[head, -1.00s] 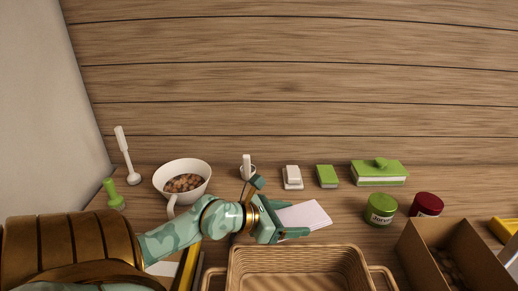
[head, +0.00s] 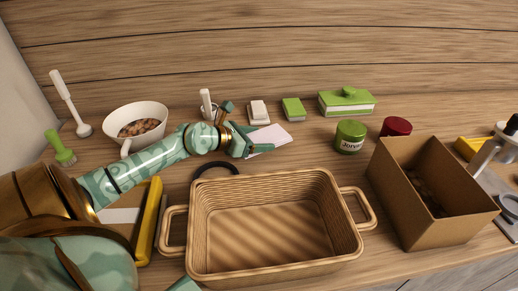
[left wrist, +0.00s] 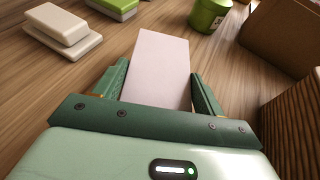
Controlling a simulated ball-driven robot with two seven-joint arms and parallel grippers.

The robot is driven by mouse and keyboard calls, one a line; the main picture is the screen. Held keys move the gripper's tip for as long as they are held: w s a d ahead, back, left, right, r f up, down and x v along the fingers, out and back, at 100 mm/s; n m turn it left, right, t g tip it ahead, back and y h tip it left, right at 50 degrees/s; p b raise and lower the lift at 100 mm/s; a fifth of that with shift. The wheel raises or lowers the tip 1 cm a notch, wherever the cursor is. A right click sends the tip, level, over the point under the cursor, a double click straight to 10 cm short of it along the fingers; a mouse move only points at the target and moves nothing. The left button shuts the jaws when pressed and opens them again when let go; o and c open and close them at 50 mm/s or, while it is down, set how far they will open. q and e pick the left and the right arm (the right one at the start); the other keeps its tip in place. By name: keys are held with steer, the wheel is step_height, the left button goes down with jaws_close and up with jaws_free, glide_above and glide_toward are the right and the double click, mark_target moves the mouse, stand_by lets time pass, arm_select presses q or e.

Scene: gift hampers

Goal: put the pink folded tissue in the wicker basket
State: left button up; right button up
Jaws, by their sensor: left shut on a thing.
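The pink folded tissue (head: 268,137) is a pale pink, flat rectangle. My left gripper (head: 264,141) is shut on it, behind the basket's far rim. In the left wrist view the tissue (left wrist: 158,68) sticks out from between the two fingers (left wrist: 157,98). I cannot tell whether it touches the table. The wicker basket (head: 275,268) stands in the front middle, with a handle at each side, and its inside looks empty. The right gripper is not in view.
A cardboard box (head: 408,208) stands right of the basket. A green jar (head: 350,137) and a red jar (head: 396,127) stand behind. A yellow-edged tray (head: 147,222) lies left of the basket.

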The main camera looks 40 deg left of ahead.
arm_select(q)
steer(key=f+b, duration=0.1)
steer(key=f, duration=0.3)
steer(key=shift+w+a+b, duration=0.15)
steer(key=shift+w+b, duration=0.05)
steer(key=shift+b, duration=0.15)
steer(key=shift+r, duration=0.2)
steer(key=shift+f, duration=0.15)
steer(key=o, duration=0.9)
steer(key=shift+o, duration=0.2)
